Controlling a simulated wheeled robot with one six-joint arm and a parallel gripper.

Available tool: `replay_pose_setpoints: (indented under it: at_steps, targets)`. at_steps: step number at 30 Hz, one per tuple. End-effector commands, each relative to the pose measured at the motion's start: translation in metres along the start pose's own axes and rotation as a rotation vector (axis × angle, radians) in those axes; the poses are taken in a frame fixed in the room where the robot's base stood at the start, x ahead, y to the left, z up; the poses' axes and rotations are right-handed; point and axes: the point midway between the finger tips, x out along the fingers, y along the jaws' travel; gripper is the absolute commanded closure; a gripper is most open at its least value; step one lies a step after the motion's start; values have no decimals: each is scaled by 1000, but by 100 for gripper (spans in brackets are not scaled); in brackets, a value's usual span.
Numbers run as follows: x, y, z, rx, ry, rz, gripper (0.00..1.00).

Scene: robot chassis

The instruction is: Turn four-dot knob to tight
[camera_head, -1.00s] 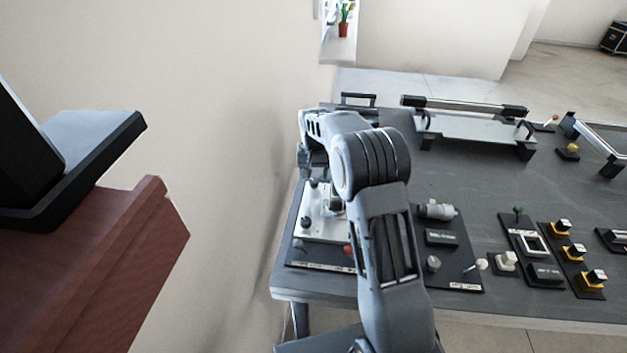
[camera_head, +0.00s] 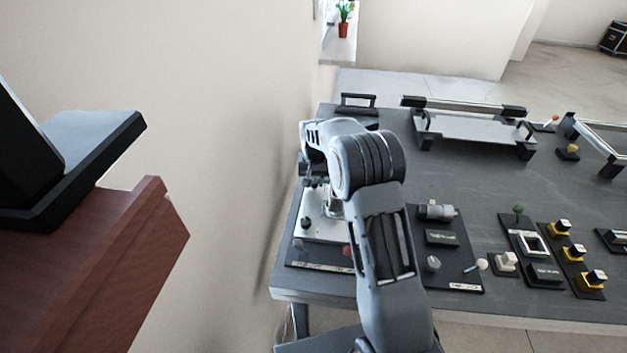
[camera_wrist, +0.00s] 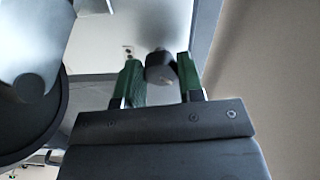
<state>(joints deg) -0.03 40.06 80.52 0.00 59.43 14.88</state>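In the wrist view a dark round knob (camera_wrist: 160,68) stands between the green fingertips of my gripper (camera_wrist: 159,75). The fingers are apart on either side of it. I cannot tell whether they touch it. No dots or tight mark can be read on it. In the head view the left panel (camera_head: 322,239) has a pale plate with a dark knob (camera_head: 306,223), a grey knob (camera_head: 298,244) and a red knob (camera_head: 347,251). My arm hides part of this panel, and my fingertips do not show clearly there.
A panel with a grey cylinder (camera_head: 437,212) and a pale knob (camera_head: 432,263) lies right of my arm. Yellow-based switches (camera_head: 574,252) stand farther right. A framed rack (camera_head: 470,127) is at the back. The wall is close on the left.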

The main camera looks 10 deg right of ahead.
Motion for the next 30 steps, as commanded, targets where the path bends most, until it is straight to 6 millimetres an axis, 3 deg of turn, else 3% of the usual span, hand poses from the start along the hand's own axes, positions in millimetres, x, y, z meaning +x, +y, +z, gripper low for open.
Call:
replay_pose_setpoints:
  at_steps: [6, 18, 28, 29, 30]
  targets:
    - [0, 0, 0, 0, 0, 0, 88]
    - [-1, -1, 0, 266, 1, 0, 88]
    - [-1, -1, 0, 285, 1, -1, 88]
    - [-1, -1, 0, 285, 1, -1, 62]
    - [-1, -1, 0, 285, 1, -1, 58]
